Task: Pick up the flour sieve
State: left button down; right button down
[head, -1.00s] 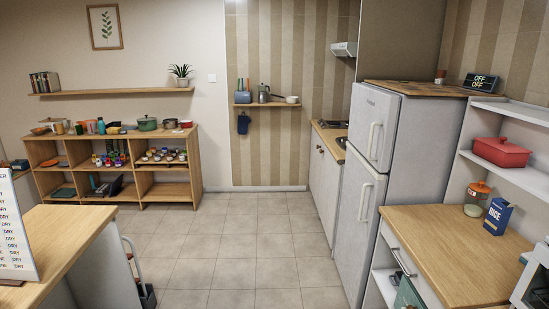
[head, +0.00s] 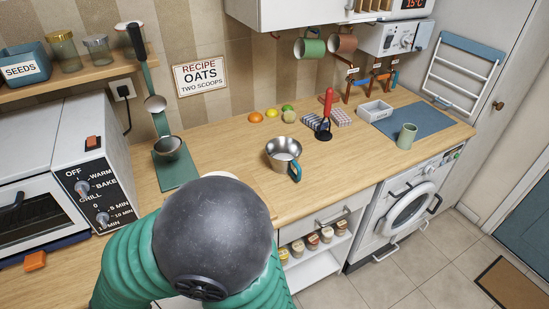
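A round metal vessel (head: 283,153) with a blue handle stands on the wooden counter (head: 225,150); it may be the flour sieve, but I cannot tell for sure. Neither of my grippers shows. My dark rounded part and green ribbed arm parts fill the lower middle and hide the counter's front edge there.
A white oven (head: 40,200) stands at the left. Fruit (head: 270,113), a red-handled tool (head: 325,115), a white tray (head: 375,110) and a green cup (head: 406,136) sit further right. Mugs (head: 309,46) hang above. A washing machine (head: 405,205) is below.

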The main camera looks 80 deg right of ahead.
aim_at(284, 153)
jog(key=z, duration=2.85)
